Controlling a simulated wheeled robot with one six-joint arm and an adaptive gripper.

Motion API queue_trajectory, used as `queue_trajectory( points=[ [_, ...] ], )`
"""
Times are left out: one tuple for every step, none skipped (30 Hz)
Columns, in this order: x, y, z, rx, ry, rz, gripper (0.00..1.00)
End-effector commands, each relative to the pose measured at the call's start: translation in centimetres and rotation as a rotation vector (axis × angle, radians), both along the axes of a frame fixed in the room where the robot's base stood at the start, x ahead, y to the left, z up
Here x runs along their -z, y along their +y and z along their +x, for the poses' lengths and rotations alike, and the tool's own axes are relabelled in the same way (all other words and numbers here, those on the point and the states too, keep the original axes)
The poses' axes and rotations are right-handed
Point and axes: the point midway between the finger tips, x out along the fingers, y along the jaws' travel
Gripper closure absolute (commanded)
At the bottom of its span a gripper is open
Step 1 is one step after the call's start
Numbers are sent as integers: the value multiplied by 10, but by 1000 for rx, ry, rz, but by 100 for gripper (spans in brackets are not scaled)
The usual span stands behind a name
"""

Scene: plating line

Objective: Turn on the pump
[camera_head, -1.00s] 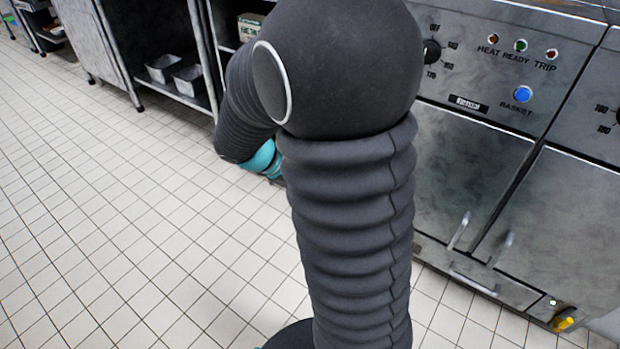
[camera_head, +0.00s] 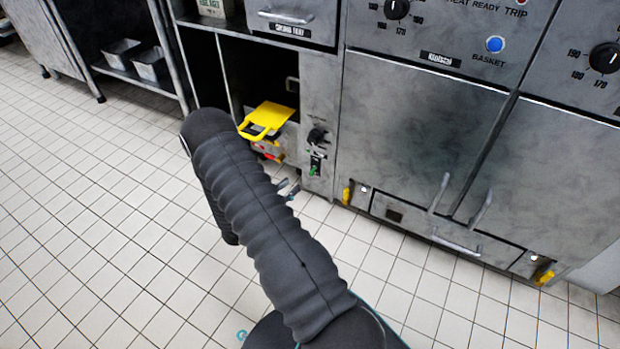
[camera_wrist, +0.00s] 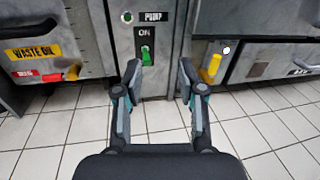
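The pump switch is a green lever (camera_wrist: 146,56) under an "ON" mark, on a narrow grey panel (camera_wrist: 165,75). A "PUMP" label (camera_wrist: 154,16) and a small green lamp (camera_wrist: 127,17) sit above it. In the head view the green switch (camera_head: 314,167) is low on the panel, below a black knob (camera_head: 317,135). My gripper (camera_wrist: 159,72) is open and empty in front of the panel. The switch appears between its fingers, nearer the left one; I see no contact. In the head view my gripper (camera_head: 289,188) is partly hidden by my arm.
Fryer doors (camera_head: 415,130) stand further right. The tiled floor (camera_head: 100,220) is clear.

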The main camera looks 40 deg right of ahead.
Motion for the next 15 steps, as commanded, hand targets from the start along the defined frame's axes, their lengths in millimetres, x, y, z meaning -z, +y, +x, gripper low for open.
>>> queue_trajectory(
  points=[
    [20,1,0,-32,29,-10,60],
    [28,2,1,-49,42,-15,60],
    [38,3,2,-71,58,-23,60],
    [44,4,2,-85,66,-27,60],
    [49,5,2,-97,74,-30,60],
    [55,6,3,-110,83,-34,60],
    [58,6,3,-118,87,-36,60],
    [61,6,3,-124,91,-37,60],
    [63,6,4,-129,94,-38,60],
    [64,5,4,-131,94,-39,60],
    [64,4,5,-133,95,-39,60],
    [65,1,6,-135,95,-40,60],
    [65,-1,7,-133,95,-39,60],
    [65,-5,7,-132,94,-39,60],
    [65,-10,9,-131,94,-39,60]
  ],
)
